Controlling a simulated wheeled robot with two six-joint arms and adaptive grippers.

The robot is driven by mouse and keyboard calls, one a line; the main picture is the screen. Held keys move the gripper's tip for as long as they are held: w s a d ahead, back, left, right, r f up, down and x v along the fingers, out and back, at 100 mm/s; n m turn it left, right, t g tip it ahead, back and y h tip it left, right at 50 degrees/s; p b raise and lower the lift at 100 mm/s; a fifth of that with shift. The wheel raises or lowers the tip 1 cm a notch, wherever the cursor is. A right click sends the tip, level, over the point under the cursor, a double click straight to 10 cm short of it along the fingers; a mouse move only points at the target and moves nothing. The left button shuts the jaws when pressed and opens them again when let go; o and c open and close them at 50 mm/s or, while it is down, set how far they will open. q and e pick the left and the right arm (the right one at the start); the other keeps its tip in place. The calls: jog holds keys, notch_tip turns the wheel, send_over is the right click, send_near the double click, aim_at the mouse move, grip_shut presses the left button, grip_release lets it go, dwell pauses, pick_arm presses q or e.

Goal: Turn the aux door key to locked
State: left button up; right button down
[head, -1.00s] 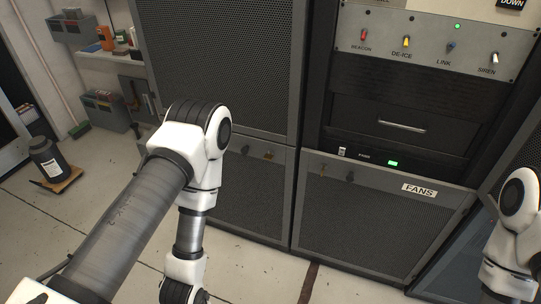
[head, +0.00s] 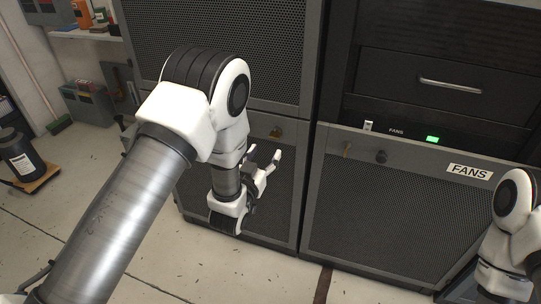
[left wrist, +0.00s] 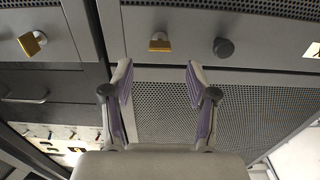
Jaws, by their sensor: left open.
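The aux door appears to be the lower left cabinet door (head: 285,200), though I cannot read its label. Its brass key (head: 275,132) sits near the door's top edge, and it also shows in the left wrist view (left wrist: 159,42). My left gripper (head: 264,154) is open and empty, just in front of that door and slightly below the key in the head view. In the left wrist view my left gripper (left wrist: 158,68) has the key ahead, lined up between its spread fingertips, apart from them. My right arm shows at the right edge; its gripper is out of view.
A dark round knob (left wrist: 223,47) is beside the key. The FANS door (head: 400,210) at right has its own brass key (head: 347,148) and knob (head: 381,156). A drawer (head: 450,84) is above it.

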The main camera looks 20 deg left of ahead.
aim_at(273, 137)
pick_arm(q)
jog(key=w, duration=0.7)
jog(key=shift+w+d+r, duration=0.15)
jog(key=shift+w+r, duration=0.05)
jog(key=shift+w, duration=0.1)
grip_shut()
